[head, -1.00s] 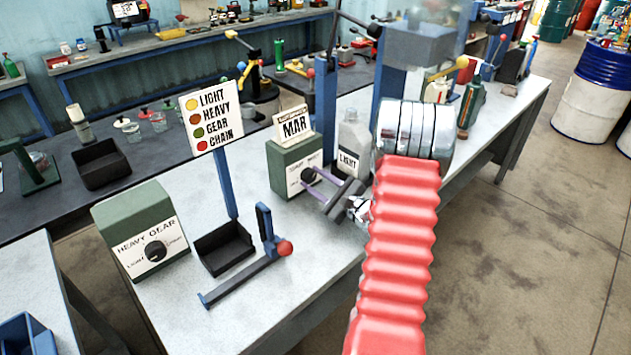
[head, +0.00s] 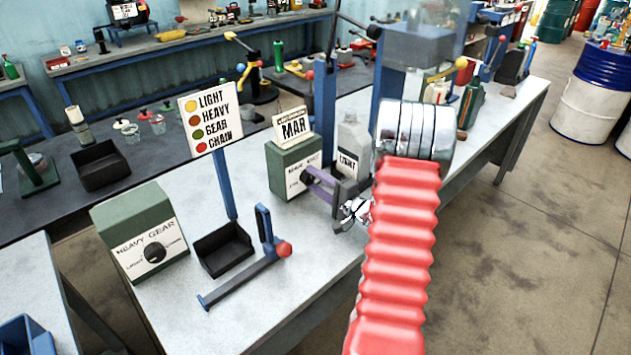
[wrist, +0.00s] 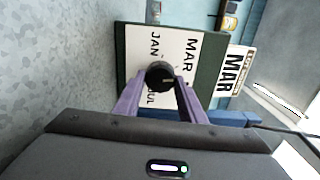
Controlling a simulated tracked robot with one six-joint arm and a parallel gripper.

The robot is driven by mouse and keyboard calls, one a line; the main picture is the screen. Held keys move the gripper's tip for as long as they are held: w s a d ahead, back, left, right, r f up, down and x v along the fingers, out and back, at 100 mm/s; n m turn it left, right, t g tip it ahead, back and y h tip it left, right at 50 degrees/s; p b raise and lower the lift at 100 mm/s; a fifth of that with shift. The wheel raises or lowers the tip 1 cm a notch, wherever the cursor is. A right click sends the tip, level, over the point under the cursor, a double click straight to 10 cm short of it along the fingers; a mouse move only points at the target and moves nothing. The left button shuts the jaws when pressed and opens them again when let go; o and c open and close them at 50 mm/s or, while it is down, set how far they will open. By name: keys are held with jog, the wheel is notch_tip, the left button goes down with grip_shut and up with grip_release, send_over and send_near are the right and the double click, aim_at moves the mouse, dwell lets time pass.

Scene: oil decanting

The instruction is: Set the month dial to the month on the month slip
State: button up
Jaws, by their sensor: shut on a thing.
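The month dial is a black knob (wrist: 160,76) on the white face of a green box (head: 292,168). In the wrist view the face shows MAR, JAN and a partly covered label that looks like JUL. A pale mark on the knob seems to point right in that view, the face's upward side; which month it meets is hard to tell. The month slip (head: 292,127) on top of the box reads MAR, and it shows in the wrist view too (wrist: 232,74). My gripper (wrist: 162,84), with purple fingers, is shut on the knob, one finger on each side.
A grey bottle labelled LIGHT (head: 352,145) stands just right of the box. A colour legend sign (head: 210,118), a black tray (head: 224,250), a red-knobbed lever (head: 262,262) and another green dial box (head: 140,232) stand to the left. The bench front is clear.

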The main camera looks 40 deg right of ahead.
jog(key=shift+a+f+n, duration=0.1)
jog(key=shift+a+n, duration=0.05)
jog(key=shift+n, duration=0.85)
jog(key=shift+a+f+n, duration=0.1)
jog(key=shift+n, duration=0.9)
jog(key=o, duration=1)
jog(key=shift+d+r, duration=0.1)
jog(key=shift+r, duration=0.1)
jog(key=shift+o, duration=0.2)
jog(key=shift+s, duration=0.15)
jog(key=s, duration=1.3)
jog(key=shift+s+d, duration=0.2)
jog(key=shift+s, duration=0.1)
